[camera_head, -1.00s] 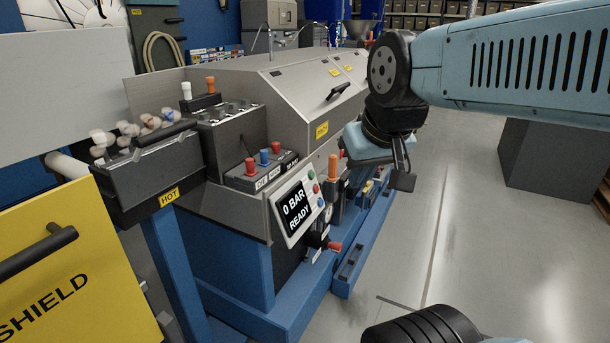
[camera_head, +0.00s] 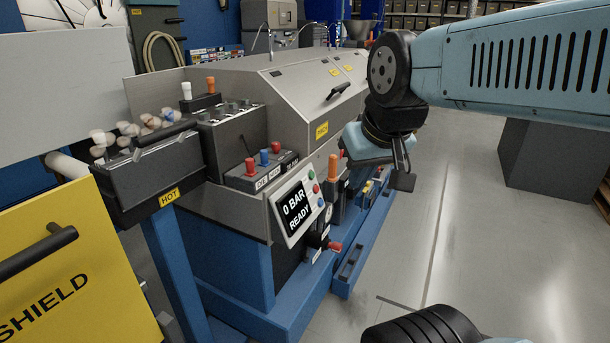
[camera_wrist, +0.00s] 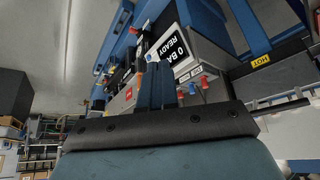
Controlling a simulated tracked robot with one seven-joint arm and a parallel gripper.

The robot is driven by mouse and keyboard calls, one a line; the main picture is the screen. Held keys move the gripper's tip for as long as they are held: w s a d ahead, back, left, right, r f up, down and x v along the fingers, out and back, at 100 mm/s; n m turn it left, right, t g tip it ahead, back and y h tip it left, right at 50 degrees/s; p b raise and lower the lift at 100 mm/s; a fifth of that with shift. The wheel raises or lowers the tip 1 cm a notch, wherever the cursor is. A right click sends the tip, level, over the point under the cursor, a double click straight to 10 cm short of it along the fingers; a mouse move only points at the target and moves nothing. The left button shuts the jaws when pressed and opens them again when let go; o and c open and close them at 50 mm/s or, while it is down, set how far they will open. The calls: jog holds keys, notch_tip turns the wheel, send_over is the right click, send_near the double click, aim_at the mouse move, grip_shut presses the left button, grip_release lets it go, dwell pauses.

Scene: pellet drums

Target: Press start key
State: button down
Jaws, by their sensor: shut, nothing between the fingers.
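The control panel (camera_head: 296,205) is a pale tilted plate on the front of the blue and grey machine. Its black screen reads "0 BAR READY". A column of small round coloured keys (camera_head: 316,188) runs along its right edge; no label on them is legible. In the wrist view the panel (camera_wrist: 186,62) shows upside down just beyond my fingers, its keys not clear. My gripper (camera_wrist: 157,70) is shut and empty, its fingers pointing towards the machine.
Red and blue toggles (camera_head: 264,158) stand on a ledge above the panel. An orange-topped handle (camera_head: 333,168) and a red-ended valve (camera_head: 333,246) are close by. A yellow shield (camera_head: 85,265) and a part marked HOT (camera_head: 169,197) lie left.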

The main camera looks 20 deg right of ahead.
aim_at(312, 175)
dwell(0.8)
jog(key=w+d+f+n+t+h, duration=0.1)
jog(key=w+d+f+n+t, duration=0.15)
jog(key=w, duration=0.65)
jog(key=w+d+f+n+t, duration=0.1)
jog(key=w+d+f+n, duration=0.2)
jog(key=w, duration=0.6)
jog(key=w+d+f+n+t+h, duration=0.1)
jog(key=w+d+n+t, duration=0.2)
jog(key=w, duration=0.7)
jog(key=w+d+f+n+t+y, duration=0.2)
jog(key=w+d+f+n+t, duration=0.1)
jog(key=f, duration=0.5)
jog(key=w+d+f+n+t+y, duration=0.3)
jog(key=w+d+f+n+t, duration=0.1)
jog(key=w+f+n, duration=0.3)
jog(key=shift+w+d+f, duration=0.15)
jog(key=shift+d+f, duration=0.35)
jog(key=shift+f, duration=0.25)
jog(key=shift+t, duration=0.25)
jog(key=shift+w+a, duration=0.1)
jog(key=w+a+f, duration=0.3)
jog(key=w+a, duration=0.2)
jog(key=shift+w+a, duration=0.3)
jog(key=shift+w, duration=0.05)
